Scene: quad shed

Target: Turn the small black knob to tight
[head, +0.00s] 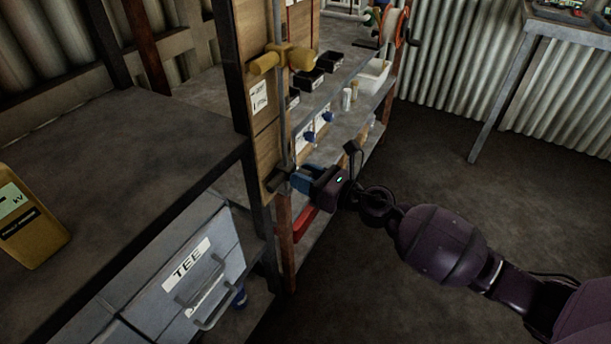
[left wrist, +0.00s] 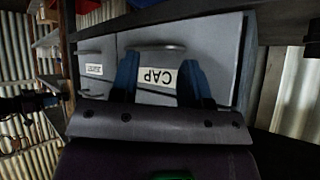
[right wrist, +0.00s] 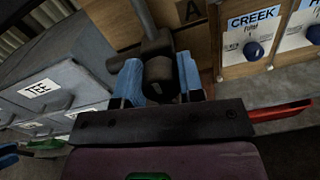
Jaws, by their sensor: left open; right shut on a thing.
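The small black knob (right wrist: 160,72) sits at the lower end of a grey vertical pipe (right wrist: 144,18) in the right wrist view, between the blue fingers of my right gripper (right wrist: 158,88). In the head view my right gripper (head: 292,181) reaches the black fitting (head: 276,180) at the bottom of the pipe, on a wooden panel; its fingers hide most of the knob. My right gripper is shut on the knob. My left gripper (left wrist: 155,80) is open in the left wrist view, in front of a grey drawer labelled CAP (left wrist: 158,76). It is not in the head view.
Blue knobs, one under a CREEK label (right wrist: 254,50), are right of the pipe. A red bar (right wrist: 282,111) juts out nearby. A grey TEE drawer (head: 222,262) and a yellow meter (head: 28,222) are on the left.

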